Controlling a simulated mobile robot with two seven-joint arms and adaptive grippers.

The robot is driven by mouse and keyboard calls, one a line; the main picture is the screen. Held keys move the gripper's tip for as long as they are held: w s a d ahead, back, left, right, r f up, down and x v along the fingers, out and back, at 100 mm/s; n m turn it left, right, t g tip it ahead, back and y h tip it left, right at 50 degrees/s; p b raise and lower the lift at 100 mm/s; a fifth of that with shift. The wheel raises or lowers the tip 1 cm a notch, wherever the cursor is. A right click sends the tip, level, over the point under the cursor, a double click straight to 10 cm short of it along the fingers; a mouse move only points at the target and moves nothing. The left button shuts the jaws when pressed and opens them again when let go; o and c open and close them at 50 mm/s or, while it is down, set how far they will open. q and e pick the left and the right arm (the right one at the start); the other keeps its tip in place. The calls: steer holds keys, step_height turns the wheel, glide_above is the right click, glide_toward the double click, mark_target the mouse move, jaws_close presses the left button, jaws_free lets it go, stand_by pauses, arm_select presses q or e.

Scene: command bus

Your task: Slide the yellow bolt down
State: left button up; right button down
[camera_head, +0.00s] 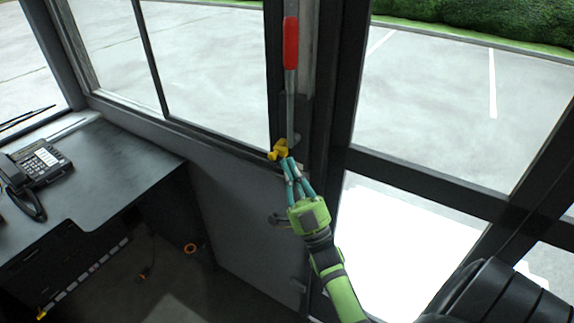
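The yellow bolt (279,150) is on the dark door frame, beside the foot of a metal rod with a red handle. My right gripper (287,163) reaches up from below, with its green body under the bolt and its teal fingers pointing up at it. The fingertips are close together at the bolt's lower edge. Whether they grip it, only touch it or stop just short cannot be told. My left gripper is not in view.
The red-handled lever (290,43) rises just above the bolt. A dark desk (104,165) with a black telephone (40,162) is at the left. A black seat (500,296) is at the lower right. Windows surround the frame.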

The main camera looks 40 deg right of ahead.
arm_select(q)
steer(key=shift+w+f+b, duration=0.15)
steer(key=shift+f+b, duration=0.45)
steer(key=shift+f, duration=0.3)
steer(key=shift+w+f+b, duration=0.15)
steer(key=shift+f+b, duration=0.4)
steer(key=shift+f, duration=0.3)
arm_select(e)
steer(key=w+f+v, duration=0.1)
steer(key=v, duration=0.6)
